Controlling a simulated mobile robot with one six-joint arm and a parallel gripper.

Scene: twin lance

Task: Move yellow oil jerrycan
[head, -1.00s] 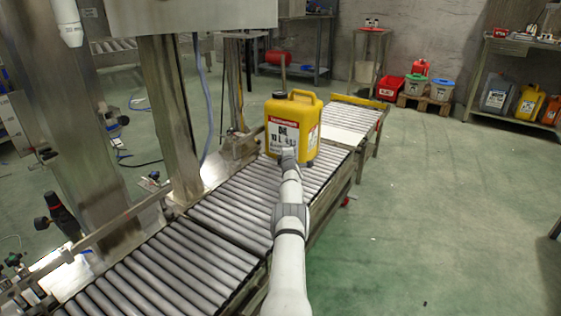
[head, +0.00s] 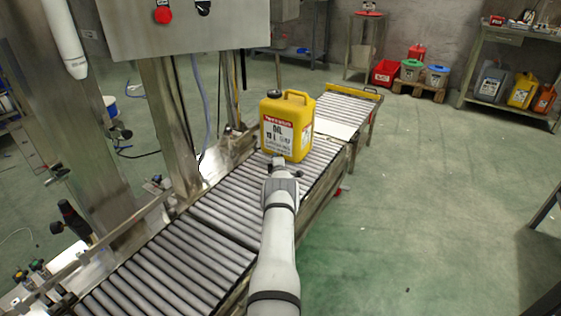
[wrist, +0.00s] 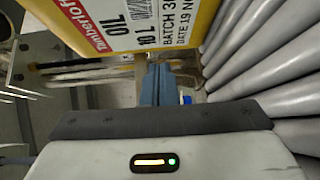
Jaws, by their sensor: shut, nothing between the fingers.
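The yellow oil jerrycan (head: 305,125) stands upright on the roller conveyor (head: 225,225), with a red and white label facing me and a handle on top. In the wrist view, part of the jerrycan (wrist: 205,14) and its label fill the top. My gripper (head: 280,163) is low in front of the jerrycan's label side. In the wrist view, my gripper (wrist: 158,82) has its blue-grey fingers shut together and empty, just by the lower edge of the label. I cannot tell whether they touch the jerrycan.
A steel post (head: 172,120) and a control box (head: 185,25) stand left of the conveyor. A white plate (head: 336,129) lies behind the jerrycan, with more rollers beyond. Bins (head: 410,70) and a shelf with cans (head: 520,92) stand at the back right. The floor to the right is clear.

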